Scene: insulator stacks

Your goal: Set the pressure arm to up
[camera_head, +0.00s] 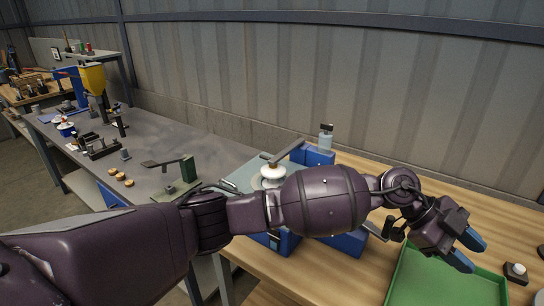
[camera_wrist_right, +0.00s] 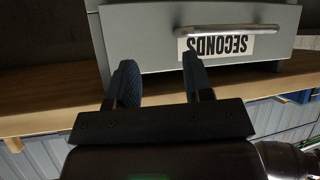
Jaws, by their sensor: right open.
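A flat grey arm (camera_head: 287,150) slopes down from a blue stand (camera_head: 318,156) at the bench's middle, its low end near the top of a white insulator (camera_head: 272,174); it looks like the pressure arm. I cannot tell whether they touch. My left arm crosses in front and hides the lower part of this device. My left gripper (camera_head: 467,251) is at the right, above the green tray, with its blue-tipped fingers apart and nothing between them. My right gripper (camera_wrist_right: 162,82) is open and empty in the wrist view, in front of a grey drawer.
A green tray (camera_head: 398,286) lies on the wooden bench at the right, with a small dark block with a white knob (camera_head: 516,270) beside it. The grey drawer (camera_wrist_right: 140,32) has a bar handle and a SECONDS label. Another lever on a green block (camera_head: 187,168) stands left.

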